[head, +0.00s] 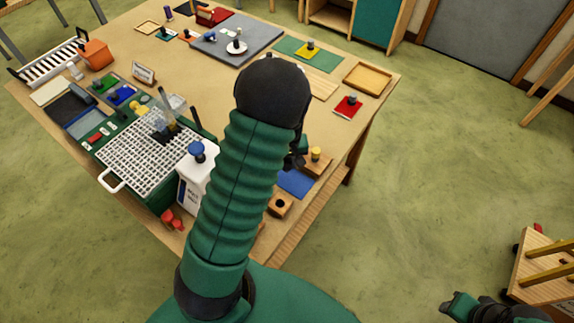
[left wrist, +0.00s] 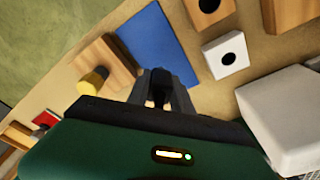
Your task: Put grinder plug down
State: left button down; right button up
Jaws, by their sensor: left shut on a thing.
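My left gripper (left wrist: 160,97) is shut on a small dark piece, the grinder plug (left wrist: 160,82), in the left wrist view. The plug sits between the fingertips and is seen from above, over the near edge of a blue mat (left wrist: 158,42). I cannot tell whether it touches anything below. In the head view my left gripper (head: 298,155) is mostly hidden behind my arm, and the plug cannot be made out. The blue mat also shows in the head view (head: 297,183). My right gripper (head: 460,306) is at the lower right, dark and away from the table; its jaws are unclear.
A white container (head: 192,180) and a green grid-topped machine (head: 150,160) stand left. The table's middle has free room.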

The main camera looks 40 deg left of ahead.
aim_at(288, 170)
pick_arm(q)
jog(key=shift+s+f, duration=0.2)
jog(key=shift+f, duration=0.45)
jog(key=shift+s+f, duration=0.15)
jog(key=shift+f, duration=0.45)
jog(key=shift+w+d+f, duration=0.15)
jog(key=shift+w+d, duration=0.15)
jog(key=shift+d, duration=0.05)
jog(key=c, duration=1.4)
grip_release()
jog(key=shift+o, duration=1.4)
jog(key=shift+s, duration=0.1)
jog(key=shift+a+f, duration=0.1)
jog(key=shift+a, duration=0.1)
